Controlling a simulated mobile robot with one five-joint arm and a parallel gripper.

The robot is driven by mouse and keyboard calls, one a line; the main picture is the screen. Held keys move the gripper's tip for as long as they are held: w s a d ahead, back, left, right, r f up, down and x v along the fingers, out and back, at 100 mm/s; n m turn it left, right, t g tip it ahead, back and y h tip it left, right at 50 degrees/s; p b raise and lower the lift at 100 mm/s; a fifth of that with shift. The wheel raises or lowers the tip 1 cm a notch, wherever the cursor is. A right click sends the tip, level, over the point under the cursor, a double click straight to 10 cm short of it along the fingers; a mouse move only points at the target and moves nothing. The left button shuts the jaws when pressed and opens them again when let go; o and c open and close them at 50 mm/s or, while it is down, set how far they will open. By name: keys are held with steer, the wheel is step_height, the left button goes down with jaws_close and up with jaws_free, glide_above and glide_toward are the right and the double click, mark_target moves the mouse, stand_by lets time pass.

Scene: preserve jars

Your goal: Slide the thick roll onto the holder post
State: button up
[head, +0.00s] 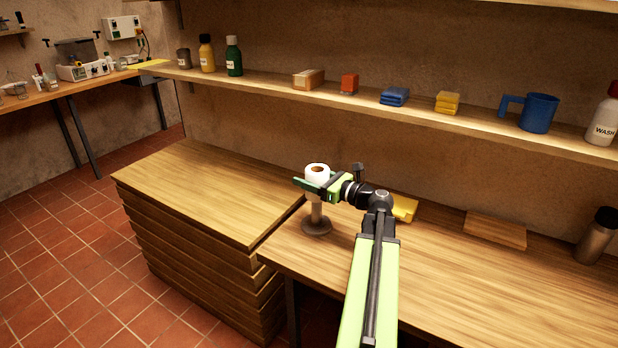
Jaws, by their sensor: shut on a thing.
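The thick white roll (317,170) is upright, with its brown core hole facing up. My gripper (320,185) is shut on the roll from the right, its green fingers across the roll's lower part. The holder post (316,213) stands on a round grey-brown base (317,228) near the left end of the wooden bench. The roll is in line with the post, at its upper end in this view. The post's top is hidden, and I cannot tell whether the roll is around it or just above it.
A yellow cloth (405,207), a wooden board (496,230) and a metal flask (598,236) are on the bench (460,285). A shelf (330,100) with bottles, sponges and a blue mug (538,113) runs above. The stacked wooden top (210,190) at left is clear.

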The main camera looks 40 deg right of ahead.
steer(key=shift+f+b, duration=3.65)
steer(key=shift+f, duration=0.1)
stand_by(4.2)
